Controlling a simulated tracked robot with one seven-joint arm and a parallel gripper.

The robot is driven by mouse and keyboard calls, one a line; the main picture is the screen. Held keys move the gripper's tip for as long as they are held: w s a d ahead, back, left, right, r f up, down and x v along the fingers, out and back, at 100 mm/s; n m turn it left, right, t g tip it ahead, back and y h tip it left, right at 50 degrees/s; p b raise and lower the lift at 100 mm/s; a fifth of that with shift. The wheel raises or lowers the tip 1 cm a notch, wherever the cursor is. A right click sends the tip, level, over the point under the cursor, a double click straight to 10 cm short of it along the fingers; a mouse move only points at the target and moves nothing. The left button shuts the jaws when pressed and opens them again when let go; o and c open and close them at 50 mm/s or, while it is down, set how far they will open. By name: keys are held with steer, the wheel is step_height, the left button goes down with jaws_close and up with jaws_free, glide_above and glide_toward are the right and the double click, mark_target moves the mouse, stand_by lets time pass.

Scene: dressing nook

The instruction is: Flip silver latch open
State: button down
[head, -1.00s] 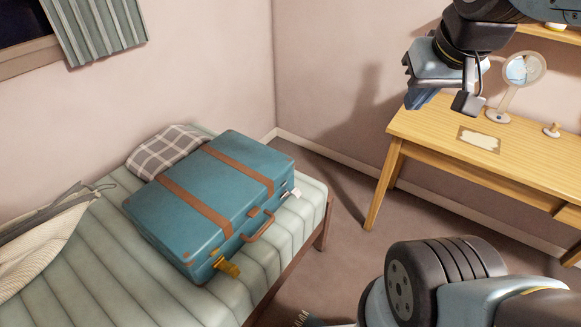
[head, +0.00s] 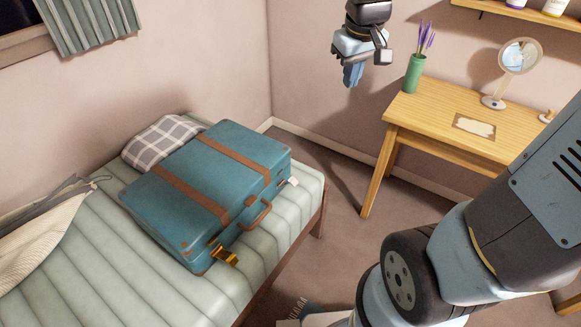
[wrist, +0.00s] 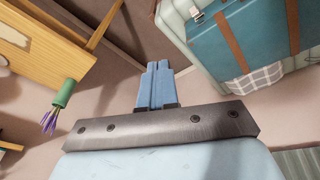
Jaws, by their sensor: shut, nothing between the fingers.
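A teal suitcase (head: 190,190) with brown straps lies closed on the bed. On its front side, a silver latch (head: 292,181) shows small and pale at the right end, and a gold latch (head: 222,254) sits at the left end, with a brown handle (head: 260,215) between. In the wrist view the suitcase (wrist: 262,45) is at upper right, with the silver latch (wrist: 197,15) near its edge. My gripper (head: 351,82) is shut and empty, in the air right of and well above the suitcase. Its fingers (wrist: 158,68) touch nothing. The silver latch's exact position is too small to tell.
A wooden desk (head: 455,140) stands at right with a green vase of purple flowers (head: 414,73), a round mirror (head: 519,57) and a card (head: 474,126). A checked pillow (head: 160,143) lies behind the suitcase. Floor between bed and desk is clear.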

steer(key=w+a+f+n+g, duration=0.1)
steer(key=w+a+f+n, duration=0.1)
steer(key=w+a+f, duration=0.3)
steer(key=w+a+f+n+g, duration=0.1)
steer(key=w+a+f, duration=0.25)
steer(key=f, duration=0.35)
steer(key=n+g, duration=0.2)
steer(key=n, duration=0.1)
glide_above(291, 178)
steer(key=w+a, duration=0.2)
steer(key=a, duration=0.1)
steer(key=shift+h, duration=0.4)
step_height(291, 178, down, 25)
steer(key=shift+d+r, duration=0.1)
steer(key=shift+r, duration=0.05)
steer(key=shift+s+d+f, duration=0.5)
steer(key=shift+d+f, duration=0.2)
steer(key=shift+f, duration=0.05)
steer(key=shift+s+d+f, duration=0.45)
steer(key=shift+d+f, duration=0.1)
